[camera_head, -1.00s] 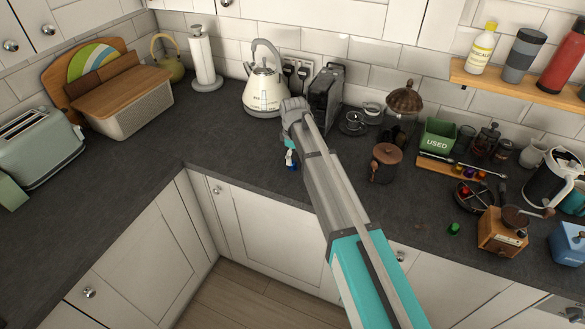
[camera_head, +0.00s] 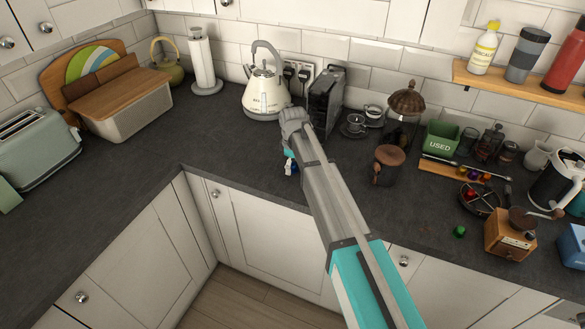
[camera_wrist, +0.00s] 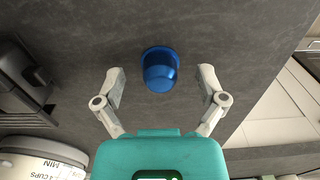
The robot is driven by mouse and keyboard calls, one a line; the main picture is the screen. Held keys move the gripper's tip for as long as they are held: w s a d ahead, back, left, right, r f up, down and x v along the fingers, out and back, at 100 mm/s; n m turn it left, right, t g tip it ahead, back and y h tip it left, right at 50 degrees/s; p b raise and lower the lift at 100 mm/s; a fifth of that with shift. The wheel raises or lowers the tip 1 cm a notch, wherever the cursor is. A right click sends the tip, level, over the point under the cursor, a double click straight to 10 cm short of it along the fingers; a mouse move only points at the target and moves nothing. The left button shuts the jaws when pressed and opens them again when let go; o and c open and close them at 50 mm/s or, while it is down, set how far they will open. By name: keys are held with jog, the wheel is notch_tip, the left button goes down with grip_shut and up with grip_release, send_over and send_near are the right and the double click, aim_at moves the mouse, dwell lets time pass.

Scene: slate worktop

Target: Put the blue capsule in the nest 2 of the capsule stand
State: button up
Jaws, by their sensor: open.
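The blue capsule (camera_wrist: 160,72) stands on the dark worktop in the wrist view. In the head view, a small blue patch (camera_head: 291,169) below my gripper (camera_head: 289,162) looks like it. In the wrist view my gripper (camera_wrist: 162,82) is open, with one finger on each side of the capsule in the picture and visible gaps to both. I cannot tell the height between them. A round dark rack (camera_head: 466,205) with a red capsule in it, at the right in the head view, looks like the capsule stand. Its nest numbers cannot be read.
A kettle (camera_head: 264,97) and a dark machine (camera_head: 326,100) stand behind my gripper. A lidded dark jar (camera_head: 388,166) stands between my arm and the rack. A green capsule (camera_head: 459,232), a wooden grinder (camera_head: 508,238) and a wooden strip (camera_head: 437,168) with several capsules are near the rack.

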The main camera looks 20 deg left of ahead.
jog(key=shift+c, duration=0.2)
jog(key=c, duration=0.8)
jog(key=shift+c, duration=0.2)
jog(key=shift+r, duration=0.1)
notch_tip(320, 180, up, 2)
jog(key=p, duration=0.2)
jog(key=shift+r+p, duration=0.25)
jog(key=shift+p, duration=0.1)
jog(key=s+d+r+p, duration=0.7)
jog(key=s+r+p, duration=0.3)
jog(key=s, duration=0.2)
jog(key=shift+d+r, duration=0.15)
jog(key=shift+d, duration=0.05)
